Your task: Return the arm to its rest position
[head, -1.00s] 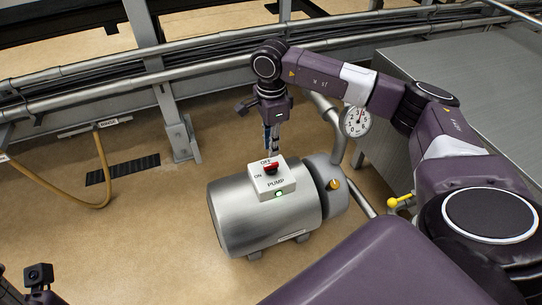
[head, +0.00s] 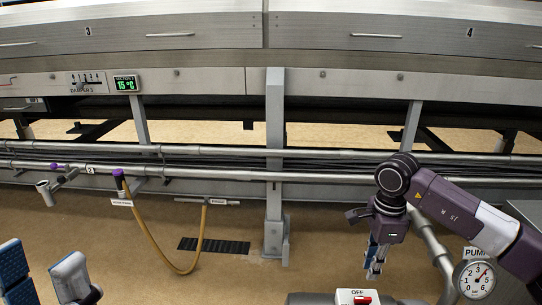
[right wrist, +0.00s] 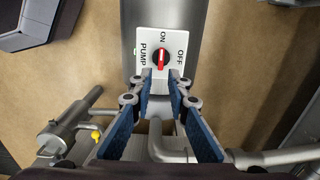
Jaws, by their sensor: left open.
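My right gripper (head: 375,262) hangs fingers-down in the head view, above and behind the pump's switch box (head: 357,296). In the right wrist view my right gripper (right wrist: 160,77) shows its blue pads apart with nothing between them. The tips appear clear of the knob. My left gripper (head: 42,278) is open and empty at the lower left of the head view, partly cut off.
Pipe rails (head: 330,178) and a grey post (head: 275,160) run behind the right gripper. A pressure gauge (head: 477,279) stands under the right forearm. A yellow hose (head: 150,238) hangs at left. A display (head: 126,84) reads 15 °C. Floor between the hose and pump is open.

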